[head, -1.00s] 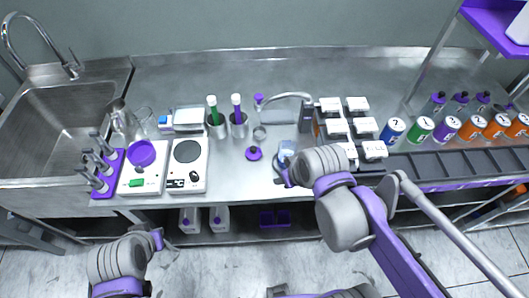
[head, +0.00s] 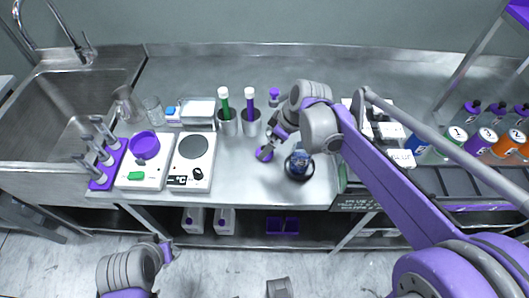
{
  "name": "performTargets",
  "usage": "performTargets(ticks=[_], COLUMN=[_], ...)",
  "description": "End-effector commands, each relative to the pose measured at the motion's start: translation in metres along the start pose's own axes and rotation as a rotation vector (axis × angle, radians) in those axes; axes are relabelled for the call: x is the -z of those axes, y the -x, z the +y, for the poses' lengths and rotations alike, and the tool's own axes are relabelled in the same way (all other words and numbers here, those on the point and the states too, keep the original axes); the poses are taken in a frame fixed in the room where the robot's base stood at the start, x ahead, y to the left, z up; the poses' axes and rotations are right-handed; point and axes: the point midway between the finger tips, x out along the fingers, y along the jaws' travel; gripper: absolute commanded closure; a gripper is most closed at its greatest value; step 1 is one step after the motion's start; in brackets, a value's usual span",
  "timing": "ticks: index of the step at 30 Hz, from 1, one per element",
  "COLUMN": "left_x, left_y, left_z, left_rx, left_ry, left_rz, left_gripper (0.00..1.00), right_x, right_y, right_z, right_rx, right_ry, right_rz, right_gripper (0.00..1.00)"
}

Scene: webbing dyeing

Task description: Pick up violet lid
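The violet lid (head: 264,156) lies on the steel counter, right of the hot plate. My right gripper (head: 268,150) reaches down from the right and is at the lid, its fingertips over the lid's knob. The fingers partly hide the lid, and I cannot tell whether they are closed on it. My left gripper (head: 166,250) is low at the left, in front of the counter and far from the lid. Its fingers are too small to judge.
A round jar (head: 299,163) with dark blue contents stands just right of the lid. The hot plate (head: 192,160) and scale (head: 144,172) stand left. Numbered cans (head: 484,142) stand right.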

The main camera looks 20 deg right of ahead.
Motion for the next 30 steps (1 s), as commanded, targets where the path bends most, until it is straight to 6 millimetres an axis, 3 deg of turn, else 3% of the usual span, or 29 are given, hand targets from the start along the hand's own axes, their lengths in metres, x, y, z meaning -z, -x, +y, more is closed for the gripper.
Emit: performTargets(ticks=[10,20,30], left_x=[-0.002,-0.002,-0.002], left_y=[-0.003,-0.003,-0.003], left_z=[0.0,0.0,0.0], left_rx=[0.0,0.0,0.0], left_ry=[0.0,0.0,0.0], left_rz=[-0.001,-0.002,-0.001], left_gripper=[1.0,1.0,1.0], right_x=[-0.007,-0.007,-0.007], right_y=[-0.045,-0.051,-0.051], right_z=[0.005,0.005,0.005], right_rx=[0.0,-0.001,-0.001], right_ry=[0.0,-0.001,-0.001], right_rz=[0.0,0.0,0.0], right_gripper=[0.0,0.02,0.63])
